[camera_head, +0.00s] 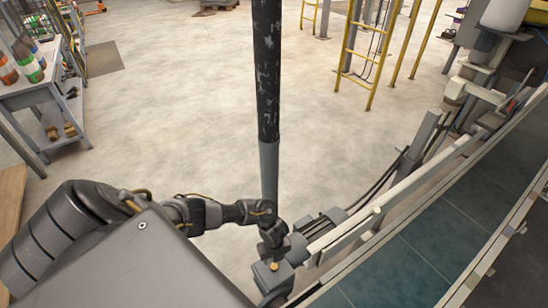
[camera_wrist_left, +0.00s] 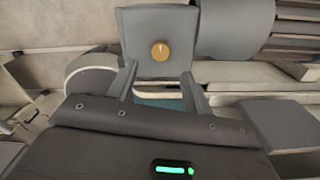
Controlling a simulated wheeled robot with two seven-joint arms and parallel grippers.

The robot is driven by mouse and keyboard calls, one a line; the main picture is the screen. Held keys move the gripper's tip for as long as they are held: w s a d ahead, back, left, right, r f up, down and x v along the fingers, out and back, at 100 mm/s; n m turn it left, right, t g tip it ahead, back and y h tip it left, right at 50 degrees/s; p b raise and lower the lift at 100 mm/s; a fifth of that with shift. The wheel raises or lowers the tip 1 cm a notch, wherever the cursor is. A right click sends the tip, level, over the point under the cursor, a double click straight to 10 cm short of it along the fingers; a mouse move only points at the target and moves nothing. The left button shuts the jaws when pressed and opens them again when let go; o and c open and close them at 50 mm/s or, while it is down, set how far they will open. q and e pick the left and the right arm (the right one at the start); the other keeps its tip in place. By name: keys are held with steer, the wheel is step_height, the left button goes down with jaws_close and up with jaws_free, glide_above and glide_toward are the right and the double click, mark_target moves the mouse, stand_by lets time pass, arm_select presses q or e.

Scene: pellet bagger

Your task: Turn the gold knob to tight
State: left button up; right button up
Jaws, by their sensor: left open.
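The gold knob (camera_wrist_left: 160,50) is a small round dial on the face of a grey box (camera_wrist_left: 135,22). A thin pale mark on the knob points roughly up in the left wrist view. The knob also shows in the head view (camera_head: 274,266), on the grey box beside the conveyor. My left gripper (camera_wrist_left: 159,70) is open, its two fingers apart and pointing toward the box, with the knob framed between and beyond them. The fingers do not appear to touch the knob. In the head view my left gripper (camera_head: 273,240) is just above the knob. My right gripper is not in view.
A grey motor (camera_head: 318,224) sits beside the box, along the conveyor (camera_head: 440,225) at right. A tall dark post (camera_head: 267,80) stands behind my gripper. A shelf cart (camera_head: 40,95) is at far left. The floor between is open.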

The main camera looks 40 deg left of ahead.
arm_select(q)
step_height(320, 180, up, 4)
steer(key=shift+f+p, duration=0.1)
steer(key=shift+p, duration=0.2)
steer(key=shift+d, duration=0.1)
stand_by(0.3)
